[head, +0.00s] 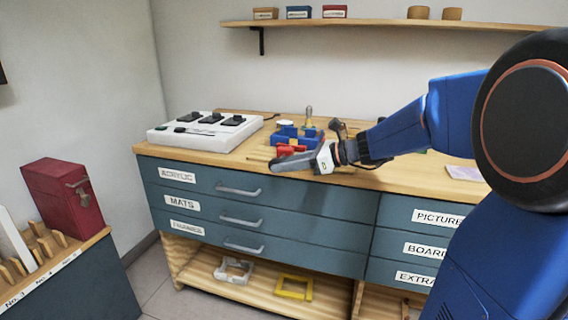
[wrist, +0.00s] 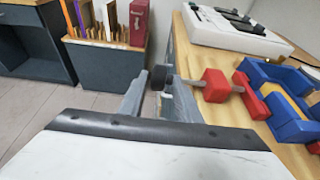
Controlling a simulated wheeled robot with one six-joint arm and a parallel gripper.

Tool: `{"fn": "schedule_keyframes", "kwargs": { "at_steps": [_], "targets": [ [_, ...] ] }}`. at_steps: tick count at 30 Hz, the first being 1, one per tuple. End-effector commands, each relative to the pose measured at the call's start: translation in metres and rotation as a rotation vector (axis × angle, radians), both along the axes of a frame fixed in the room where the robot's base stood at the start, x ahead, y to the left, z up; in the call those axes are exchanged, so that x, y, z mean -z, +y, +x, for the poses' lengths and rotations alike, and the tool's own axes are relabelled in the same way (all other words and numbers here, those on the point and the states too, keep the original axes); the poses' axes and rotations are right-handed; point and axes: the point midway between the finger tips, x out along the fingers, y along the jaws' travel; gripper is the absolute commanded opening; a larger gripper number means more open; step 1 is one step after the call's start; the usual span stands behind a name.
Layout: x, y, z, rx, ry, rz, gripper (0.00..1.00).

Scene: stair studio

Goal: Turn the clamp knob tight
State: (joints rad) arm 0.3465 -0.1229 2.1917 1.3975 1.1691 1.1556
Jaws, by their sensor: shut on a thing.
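The clamp knob (wrist: 158,77) is dark and round, seen between the two grey fingers of my gripper (wrist: 157,84) in the wrist view. My gripper is shut on it. A metal shaft runs right from the knob into a red block (wrist: 215,86). In the head view my gripper (head: 277,165) is at the bench's front edge, by the blue clamp (head: 298,135); the knob is hidden there.
A white panel with black switches (head: 205,130) stands left on the wooden bench (head: 245,156). A small upright metal-topped item (head: 309,115) stands behind the clamp. Blue-grey drawers with handles (head: 240,191) are below. A red box (head: 63,197) sits on a low cabinet at left.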

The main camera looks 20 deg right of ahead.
Motion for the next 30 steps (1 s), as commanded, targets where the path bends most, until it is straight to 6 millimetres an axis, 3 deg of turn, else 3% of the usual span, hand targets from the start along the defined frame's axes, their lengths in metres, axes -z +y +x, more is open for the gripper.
{"fn": "schedule_keyframes", "kwargs": {
  "at_steps": [10,26,27,30],
  "targets": [
    [0.0065,0.0028,-0.0042,-0.012,-0.076,0.113,0.09],
    [0.0069,0.0030,-0.0046,-0.014,-0.090,0.131,0.10],
    [0.0069,0.0031,-0.0047,-0.014,-0.090,0.131,0.37],
    [0.0065,0.0027,-0.0040,-0.012,-0.091,0.131,0.38]
  ]
}}
